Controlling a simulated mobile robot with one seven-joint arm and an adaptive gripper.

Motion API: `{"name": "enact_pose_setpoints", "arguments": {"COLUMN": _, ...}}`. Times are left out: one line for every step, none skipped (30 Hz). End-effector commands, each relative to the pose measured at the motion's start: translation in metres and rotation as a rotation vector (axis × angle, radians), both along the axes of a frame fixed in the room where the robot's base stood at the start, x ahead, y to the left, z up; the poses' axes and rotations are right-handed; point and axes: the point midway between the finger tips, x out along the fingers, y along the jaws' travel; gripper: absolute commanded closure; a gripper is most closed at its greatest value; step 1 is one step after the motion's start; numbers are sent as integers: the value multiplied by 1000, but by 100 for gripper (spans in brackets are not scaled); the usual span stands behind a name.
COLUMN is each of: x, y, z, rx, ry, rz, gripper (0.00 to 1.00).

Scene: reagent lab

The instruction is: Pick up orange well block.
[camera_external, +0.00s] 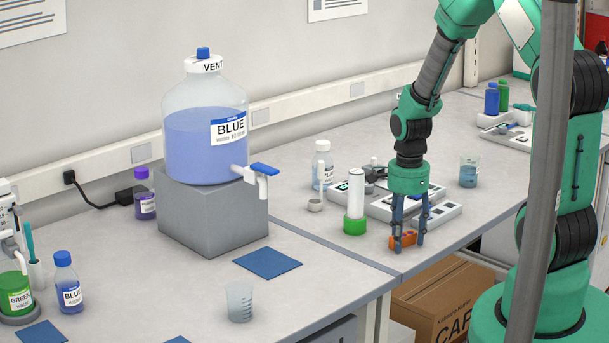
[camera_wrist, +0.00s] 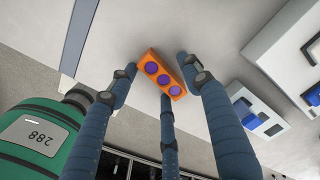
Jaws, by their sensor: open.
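The orange well block (camera_external: 404,240) lies on the bench near its front edge, below my gripper (camera_external: 407,238). In the wrist view the block (camera_wrist: 151,66) shows three purple wells in a row. My gripper (camera_wrist: 163,88) has blue-grey fingers that are spread around the block, with bench surface showing between the fingers and the block on the left. The gripper is open. In the external view the fingers partly cover the block, and I cannot tell whether any finger touches it.
A white cylinder with a green base (camera_external: 355,222) stands close to the left of my gripper. White instruments (camera_external: 440,216) lie just behind and right. A beaker (camera_external: 468,172) stands further back. A seam between two benches runs left of the block.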

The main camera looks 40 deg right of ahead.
Motion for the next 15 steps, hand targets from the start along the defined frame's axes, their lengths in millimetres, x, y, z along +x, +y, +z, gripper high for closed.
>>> {"name": "enact_pose_setpoints", "arguments": {"x": 0, "y": 0, "z": 0, "rx": 0, "ry": 0, "rz": 0, "gripper": 51}}
{"name": "enact_pose_setpoints", "arguments": {"x": 0, "y": 0, "z": 0, "rx": 0, "ry": 0, "rz": 0, "gripper": 55}}
{"name": "enact_pose_setpoints", "arguments": {"x": 0, "y": 0, "z": 0, "rx": 0, "ry": 0, "rz": 0, "gripper": 63}}
{"name": "enact_pose_setpoints", "arguments": {"x": 0, "y": 0, "z": 0, "rx": 0, "ry": 0, "rz": 0, "gripper": 69}}
{"name": "enact_pose_setpoints", "arguments": {"x": 0, "y": 0, "z": 0, "rx": 0, "ry": 0, "rz": 0, "gripper": 75}}
{"name": "enact_pose_setpoints", "arguments": {"x": 0, "y": 0, "z": 0, "rx": 0, "ry": 0, "rz": 0, "gripper": 83}}
{"name": "enact_pose_setpoints", "arguments": {"x": 0, "y": 0, "z": 0, "rx": 0, "ry": 0, "rz": 0, "gripper": 89}}
{"name": "enact_pose_setpoints", "arguments": {"x": 0, "y": 0, "z": 0, "rx": 0, "ry": 0, "rz": 0, "gripper": 95}}
{"name": "enact_pose_setpoints", "arguments": {"x": 0, "y": 0, "z": 0, "rx": 0, "ry": 0, "rz": 0, "gripper": 98}}
{"name": "enact_pose_setpoints", "arguments": {"x": 0, "y": 0, "z": 0, "rx": 0, "ry": 0, "rz": 0, "gripper": 98}}
{"name": "enact_pose_setpoints", "arguments": {"x": 0, "y": 0, "z": 0, "rx": 0, "ry": 0, "rz": 0, "gripper": 98}}
{"name": "enact_pose_setpoints", "arguments": {"x": 0, "y": 0, "z": 0, "rx": 0, "ry": 0, "rz": 0, "gripper": 98}}
{"name": "enact_pose_setpoints", "arguments": {"x": 0, "y": 0, "z": 0, "rx": 0, "ry": 0, "rz": 0, "gripper": 98}}
{"name": "enact_pose_setpoints", "arguments": {"x": 0, "y": 0, "z": 0, "rx": 0, "ry": 0, "rz": 0, "gripper": 98}}
{"name": "enact_pose_setpoints", "arguments": {"x": 0, "y": 0, "z": 0, "rx": 0, "ry": 0, "rz": 0, "gripper": 98}}
